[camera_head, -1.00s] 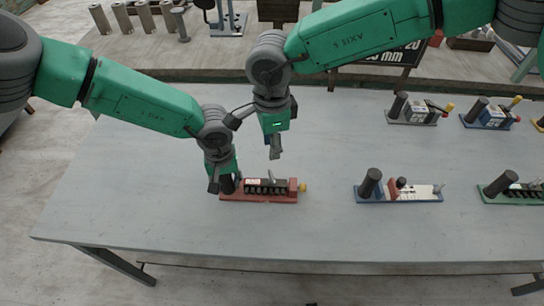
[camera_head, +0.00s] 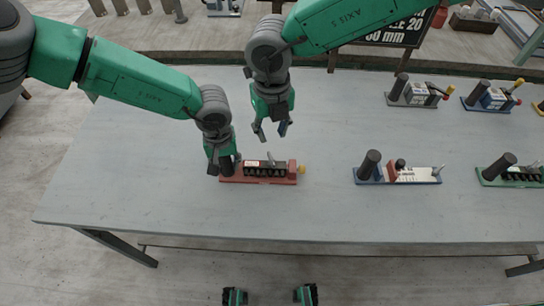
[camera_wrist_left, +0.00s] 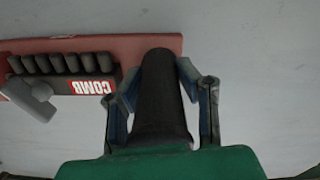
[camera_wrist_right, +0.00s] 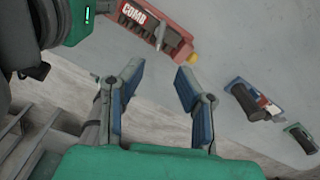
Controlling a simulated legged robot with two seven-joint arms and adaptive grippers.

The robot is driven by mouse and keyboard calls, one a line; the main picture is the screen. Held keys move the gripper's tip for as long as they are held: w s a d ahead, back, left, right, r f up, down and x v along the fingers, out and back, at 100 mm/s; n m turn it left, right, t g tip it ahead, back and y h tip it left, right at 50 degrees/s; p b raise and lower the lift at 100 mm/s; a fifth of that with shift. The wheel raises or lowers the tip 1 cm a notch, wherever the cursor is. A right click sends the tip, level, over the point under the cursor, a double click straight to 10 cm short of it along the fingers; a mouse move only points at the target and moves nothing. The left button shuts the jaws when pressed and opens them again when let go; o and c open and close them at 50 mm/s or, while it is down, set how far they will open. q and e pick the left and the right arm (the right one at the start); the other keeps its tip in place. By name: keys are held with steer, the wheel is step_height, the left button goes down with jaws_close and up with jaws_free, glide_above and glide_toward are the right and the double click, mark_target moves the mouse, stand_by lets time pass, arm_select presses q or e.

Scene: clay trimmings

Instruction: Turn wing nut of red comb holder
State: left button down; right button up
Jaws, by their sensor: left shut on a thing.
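The red comb holder (camera_head: 260,181) lies on the table, with a black comb block labelled COMB (camera_wrist_left: 100,87), a grey wing nut (camera_head: 271,159) on top and a yellow knob (camera_head: 302,169) at its right end. My left gripper (camera_head: 222,172) is shut on the dark upright handle (camera_wrist_left: 160,95) at the holder's left end, one finger on each side. My right gripper (camera_head: 271,133) is open and empty, above and behind the wing nut, apart from it. The wing nut also shows in the right wrist view (camera_wrist_right: 160,36), beyond the open fingers (camera_wrist_right: 158,85).
A blue holder (camera_head: 410,176) and a green holder (camera_head: 515,176) stand to the right on the grey table (camera_head: 330,225). More holders, including a grey-based one (camera_head: 413,95), stand at the back right. The table front is clear.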

mark_target(272, 159)
step_height(272, 159, down, 11)
steer(key=shift+f, duration=0.15)
stand_by(0.4)
jaws_close()
